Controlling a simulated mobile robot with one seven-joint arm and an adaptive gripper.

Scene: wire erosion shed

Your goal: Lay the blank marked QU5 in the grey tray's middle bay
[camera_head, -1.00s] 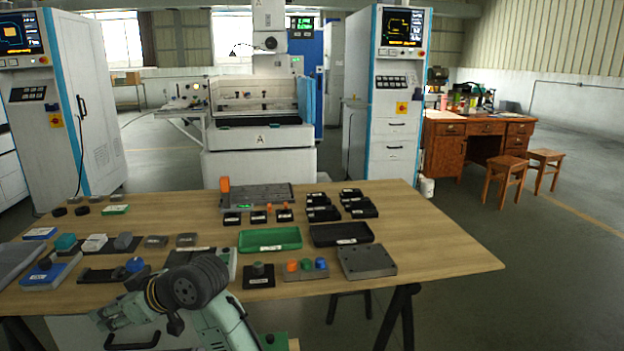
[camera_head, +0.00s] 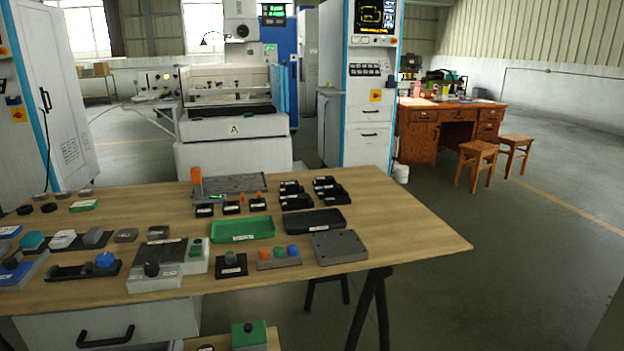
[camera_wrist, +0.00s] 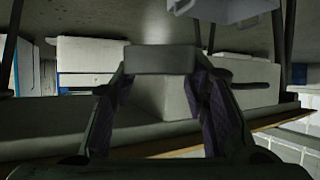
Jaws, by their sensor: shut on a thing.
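In the wrist view my gripper (camera_wrist: 160,88) is shut on a plain grey block (camera_wrist: 162,60) held between its two dark pads. No mark can be read on this block, so I cannot tell whether it is QU5. My arm and gripper are out of the head view. In the head view, small grey blocks (camera_head: 126,235) (camera_head: 158,232) with white labels lie on the left half of the table, their lettering too small to read. I cannot tell for sure which holder is the grey tray, and no middle bay can be made out.
The wooden table (camera_head: 400,235) holds a green tray (camera_head: 242,230), a black tray (camera_head: 314,222), a grey plate with holes (camera_head: 338,247), a button strip (camera_head: 279,257) and several small black bins (camera_head: 297,201). Its right end is bare. A white drawer (camera_head: 105,328) sits below.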

